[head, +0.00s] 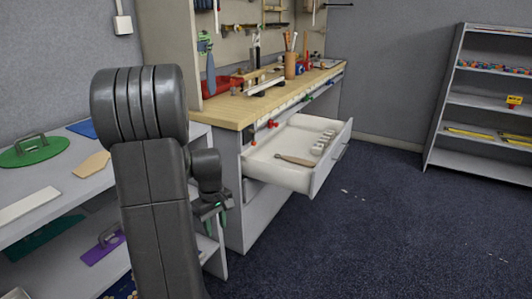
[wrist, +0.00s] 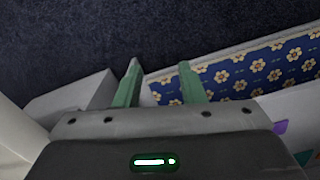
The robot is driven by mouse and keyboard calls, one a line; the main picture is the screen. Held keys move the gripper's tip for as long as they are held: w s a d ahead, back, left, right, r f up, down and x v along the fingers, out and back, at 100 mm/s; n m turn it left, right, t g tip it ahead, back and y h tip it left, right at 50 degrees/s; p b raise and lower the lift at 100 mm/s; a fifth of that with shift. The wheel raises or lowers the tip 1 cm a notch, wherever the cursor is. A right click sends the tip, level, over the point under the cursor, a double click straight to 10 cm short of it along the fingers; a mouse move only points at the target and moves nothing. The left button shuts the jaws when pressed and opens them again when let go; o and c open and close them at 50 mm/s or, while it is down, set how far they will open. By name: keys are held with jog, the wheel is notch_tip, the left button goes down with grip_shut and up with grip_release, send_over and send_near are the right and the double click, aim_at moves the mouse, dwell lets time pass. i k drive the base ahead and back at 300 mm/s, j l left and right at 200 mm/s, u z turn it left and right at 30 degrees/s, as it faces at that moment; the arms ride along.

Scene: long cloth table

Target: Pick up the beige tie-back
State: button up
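I cannot clearly make out a beige tie-back in either view. A flat tan piece (head: 92,164) lies on the top of the left shelf unit, and a light brown wooden tool (head: 295,160) lies in the open drawer; I cannot tell whether either is the tie-back. My gripper (head: 214,208) hangs between the left shelf unit and the workbench, partly behind my arm. In the wrist view my gripper (wrist: 159,66) has its two green fingers apart, with nothing between them.
The white drawer (head: 318,182) juts out from the workbench (head: 235,109). The grey shelf unit (head: 60,205) on the left holds trowels and boards. A blue flowered cloth (wrist: 250,72) lies beside the fingers. Dark carpet (head: 370,235) is clear to the right. Another rack (head: 480,105) stands far right.

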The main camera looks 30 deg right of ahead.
aim_at(305, 163)
jog(key=i+l+u, duration=0.1)
jog(key=l, duration=0.35)
jog(key=i+l+u, duration=0.1)
jog(key=l, duration=0.35)
jog(key=i+l+u, duration=0.1)
jog(key=i+l, duration=0.15)
jog(key=l, duration=0.2)
jog(key=i+l+u, duration=0.1)
jog(key=l, duration=0.4)
jog(key=i+l+u, duration=0.1)
jog(key=l, duration=0.35)
jog(key=i+l, duration=0.1)
jog(key=l, duration=0.45)
jog(key=i+l, duration=0.1)
jog(key=l, duration=0.45)
jog(key=i+l, duration=0.1)
jog(key=l, duration=0.4)
